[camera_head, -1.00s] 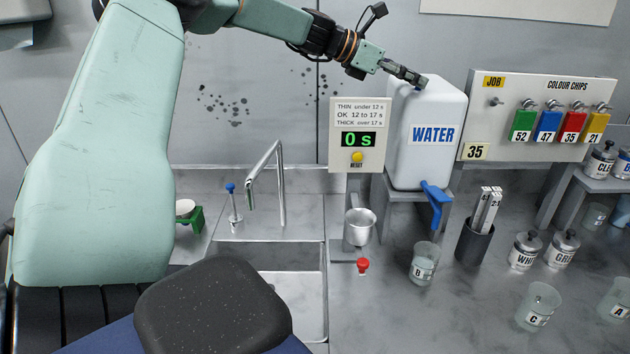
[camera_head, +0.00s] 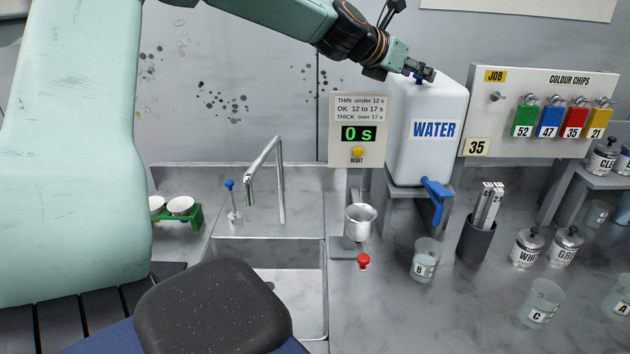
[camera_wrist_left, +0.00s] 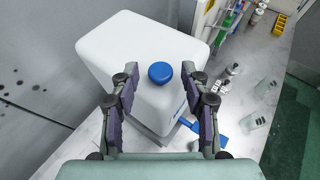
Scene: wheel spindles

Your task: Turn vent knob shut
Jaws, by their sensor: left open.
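The white water container (camera_head: 428,150), lettered WATER, stands on a metal stand. The blue round vent knob (camera_wrist_left: 160,72) is on its top; a little of it shows in the head view (camera_head: 419,81) below the fingers. My left gripper (camera_head: 428,73) is at the top of the container, reaching in from the left. In the left wrist view my left gripper (camera_wrist_left: 163,82) is open, with one finger on each side of the knob and gaps between. A blue tap lever (camera_head: 437,200) is low on the container's front. My right gripper is not in view.
A timer board (camera_head: 357,130) reading 0 s stands just left of the container. A chip board (camera_head: 530,115) is to the right. A metal cup (camera_head: 360,222), beaker B (camera_head: 425,262) and a dark pot (camera_head: 476,240) with strips stand below. A sink (camera_head: 270,285) is at left.

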